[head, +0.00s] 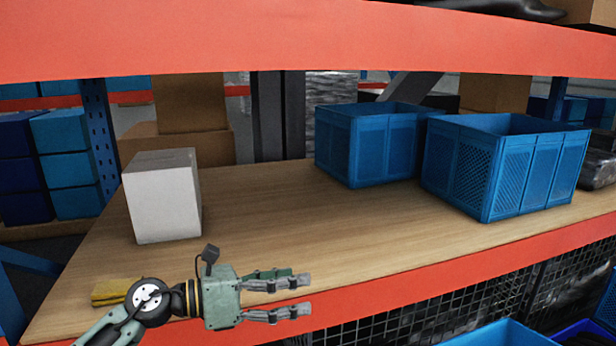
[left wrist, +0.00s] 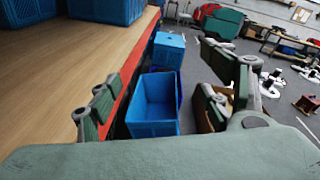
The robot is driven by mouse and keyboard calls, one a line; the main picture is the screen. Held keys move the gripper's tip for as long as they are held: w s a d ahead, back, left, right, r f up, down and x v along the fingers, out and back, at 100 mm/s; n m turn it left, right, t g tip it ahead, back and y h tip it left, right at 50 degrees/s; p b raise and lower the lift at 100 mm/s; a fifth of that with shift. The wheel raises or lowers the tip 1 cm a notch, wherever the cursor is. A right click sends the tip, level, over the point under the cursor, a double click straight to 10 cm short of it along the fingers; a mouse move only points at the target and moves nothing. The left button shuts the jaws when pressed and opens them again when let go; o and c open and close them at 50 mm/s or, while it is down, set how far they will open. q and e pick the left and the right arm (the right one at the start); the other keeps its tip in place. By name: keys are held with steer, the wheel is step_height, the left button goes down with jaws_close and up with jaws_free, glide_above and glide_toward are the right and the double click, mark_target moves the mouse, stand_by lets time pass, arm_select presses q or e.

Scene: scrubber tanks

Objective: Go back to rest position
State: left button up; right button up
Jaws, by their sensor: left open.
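My left gripper (head: 291,299) is open and empty in the head view. It is in front of the wooden shelf's near edge, with its fingers pointing right. In the left wrist view its two fingers (left wrist: 168,97) stand apart with nothing held between them. Behind the opening, lower down, blue crates show on the floor. My right gripper is not in view.
The wooden shelf (head: 270,215) bears a white box (head: 163,197), a yellow object (head: 112,291) and two blue crates (head: 368,145) (head: 505,168). A red beam (head: 300,40) crosses above; another red beam (head: 420,290) edges the shelf. A blue crate (left wrist: 153,105) stands below.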

arm_select(q)
steer(key=a+r+n+t+y, duration=0.2)
steer(key=a+n+t+y, duration=0.25)
steer(key=n+t, duration=1.15)
steer(key=s+a+f+n+g+y, duration=0.3)
steer(key=a+f+n+y, duration=0.3)
steer(key=f+n, duration=0.3)
steer(key=s+a+f+n+g+y, duration=0.2)
steer(key=a+f+n+g+y, duration=0.35)
steer(key=n, duration=0.65)
steer(key=s+f+n+g, duration=0.3)
steer(key=s+f, duration=0.3)
steer(key=s, duration=0.3)
steer(key=s+a+f+n+g, duration=0.1)
steer(key=s+f+n+g, duration=0.1)
steer(key=s+f+g, duration=0.5)
steer(key=s+f+n, duration=0.3)
steer(key=s+f, duration=0.2)
steer(key=s, duration=0.7)
step_height(320, 180, down, 27)
steer(key=s+g, duration=0.1)
steer(key=s+a+f+g, duration=0.1)
steer(key=s+a+f, duration=0.2)
steer(key=s+f, duration=1.2)
steer(key=shift+s+m, duration=0.4)
steer(key=shift+s, duration=0.45)
